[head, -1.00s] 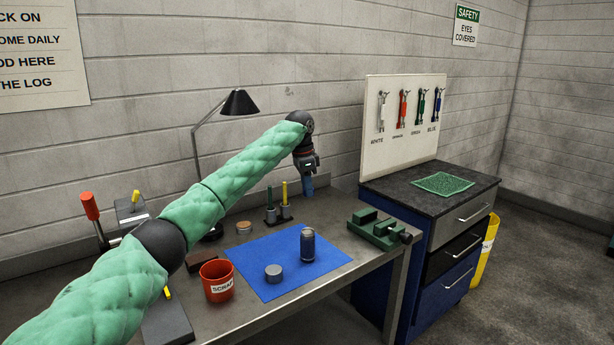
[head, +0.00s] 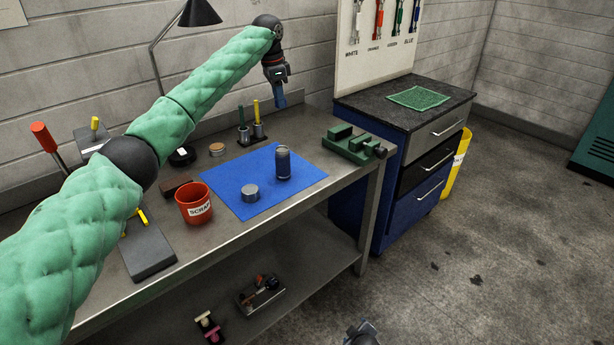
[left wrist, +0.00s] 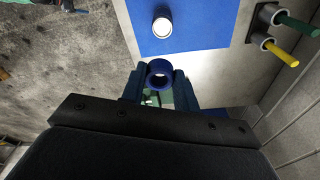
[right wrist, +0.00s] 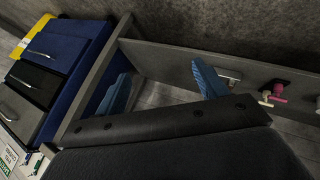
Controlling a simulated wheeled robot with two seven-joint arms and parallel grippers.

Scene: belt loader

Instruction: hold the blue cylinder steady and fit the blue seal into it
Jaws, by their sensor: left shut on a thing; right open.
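The dark blue cylinder (head: 283,162) stands upright on the blue mat (head: 232,187). In the left wrist view the cylinder (left wrist: 162,26) shows from above with a bright top. My left gripper (head: 281,101) is above the back right of the bench, beyond the cylinder and apart from it. In the left wrist view its jaws are shut on the blue seal (left wrist: 160,74), a dark blue ring with its hole visible. The seal cannot be made out in the head view. My right gripper (right wrist: 163,88) is open and empty, low in front of the bench; part of it shows at the head view's bottom edge (head: 362,333).
A silver disc (head: 250,193) is on the mat, left of the cylinder. A red scrap cup (head: 194,205), a green vise (head: 350,146) and a stand with green and yellow pegs (head: 251,135) surround the mat. A lower shelf (head: 225,300) holds parts. The bench edge lies before my right gripper.

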